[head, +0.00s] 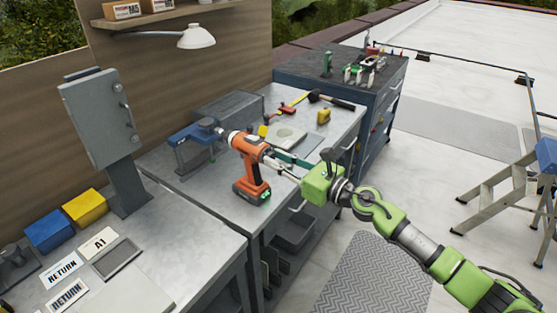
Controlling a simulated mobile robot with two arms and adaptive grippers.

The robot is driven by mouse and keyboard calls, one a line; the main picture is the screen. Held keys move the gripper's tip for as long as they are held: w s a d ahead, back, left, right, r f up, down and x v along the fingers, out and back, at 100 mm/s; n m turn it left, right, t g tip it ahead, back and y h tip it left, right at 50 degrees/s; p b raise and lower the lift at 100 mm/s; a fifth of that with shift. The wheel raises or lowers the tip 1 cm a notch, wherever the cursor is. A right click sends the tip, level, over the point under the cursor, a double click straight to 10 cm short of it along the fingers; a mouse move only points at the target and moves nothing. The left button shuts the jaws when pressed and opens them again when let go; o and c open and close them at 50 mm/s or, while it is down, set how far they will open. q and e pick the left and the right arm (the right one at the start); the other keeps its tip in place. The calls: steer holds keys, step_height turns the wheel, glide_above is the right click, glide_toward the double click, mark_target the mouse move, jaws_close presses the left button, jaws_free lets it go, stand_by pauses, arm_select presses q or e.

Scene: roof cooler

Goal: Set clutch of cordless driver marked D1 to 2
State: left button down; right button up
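An orange and black cordless driver (252,162) stands upright on its battery at the front of the grey workbench. Its chuck (228,136) points to the left. Its D1 mark and clutch numbers are too small to read. My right gripper (272,160) reaches in from the right, with its fingertips at the rear of the driver's body. Whether the fingers touch the driver or are shut on it I cannot tell. My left gripper is out of view.
A blue vise (193,136) stands left of the driver. Behind lie a hammer (330,101), a yellow block (324,116) and a grey box (228,110). A grey cabinet (98,118) rises at left. A stepladder (500,190) stands at right on open floor.

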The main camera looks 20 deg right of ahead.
jaws_close()
steer(key=shift+m, duration=0.3)
steer(key=m+p, duration=0.1)
steer(key=m, duration=0.2)
steer(key=shift+p, duration=0.3)
steer(key=shift+d+m+p, duration=0.1)
steer(key=shift+m+p, duration=0.6)
steer(key=shift+m, duration=1.5)
steer(key=o, duration=1)
jaws_free()
